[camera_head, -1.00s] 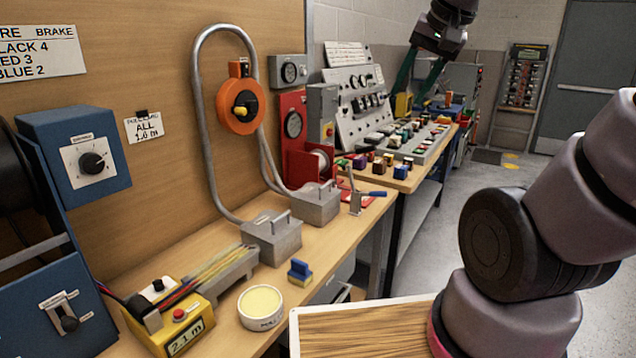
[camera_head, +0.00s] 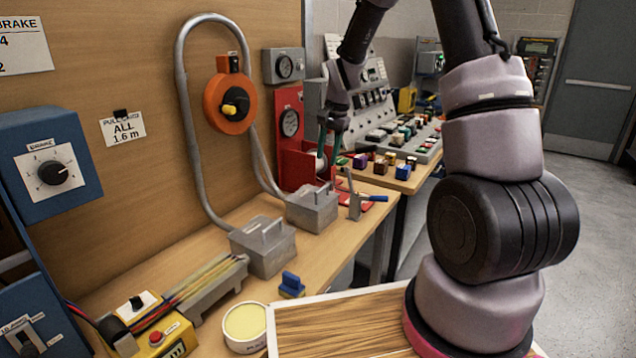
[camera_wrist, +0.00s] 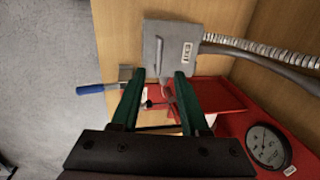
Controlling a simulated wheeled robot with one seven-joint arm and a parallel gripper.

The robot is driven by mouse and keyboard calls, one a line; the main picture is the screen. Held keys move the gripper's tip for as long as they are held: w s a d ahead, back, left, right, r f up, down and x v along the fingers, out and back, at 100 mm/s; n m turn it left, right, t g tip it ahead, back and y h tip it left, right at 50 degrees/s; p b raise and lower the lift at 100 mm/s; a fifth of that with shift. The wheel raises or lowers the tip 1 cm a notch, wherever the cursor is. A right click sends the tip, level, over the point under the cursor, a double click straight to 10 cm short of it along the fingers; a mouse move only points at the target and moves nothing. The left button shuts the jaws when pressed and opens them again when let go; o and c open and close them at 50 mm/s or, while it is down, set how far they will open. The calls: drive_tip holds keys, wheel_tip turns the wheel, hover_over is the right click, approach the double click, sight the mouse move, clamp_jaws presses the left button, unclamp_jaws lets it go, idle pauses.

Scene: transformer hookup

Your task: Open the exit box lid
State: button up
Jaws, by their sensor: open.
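The exit box is a grey metal box (camera_head: 312,212) with a flat lid and an upright handle, on the wooden bench beside the red equipment. Its lid looks shut. In the wrist view the labelled box (camera_wrist: 205,52) is at the top centre, with its handle (camera_wrist: 159,55) near the space between my fingertips. My gripper (camera_wrist: 156,74) is open and empty, its two green fingers pointing toward the box. In the head view my gripper (camera_head: 334,135) hangs above and slightly behind the box. I cannot tell the exact gap to the handle.
A second grey box (camera_head: 262,250) stands nearer on the bench, and a metal conduit (camera_head: 187,120) loops up from the boxes. A blue-handled tool (camera_head: 360,203) is right of the exit box. A red tray (camera_wrist: 222,95) and gauge (camera_wrist: 268,146) are close to my fingers.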

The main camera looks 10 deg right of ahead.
sight(320, 189)
drive_tip(key=f, duration=0.3)
drive_tip(key=w+a+f, duration=0.1)
drive_tip(key=f, duration=0.6)
drive_tip(key=shift+w+a+f, duration=0.2)
clamp_jaws()
idle(1.1)
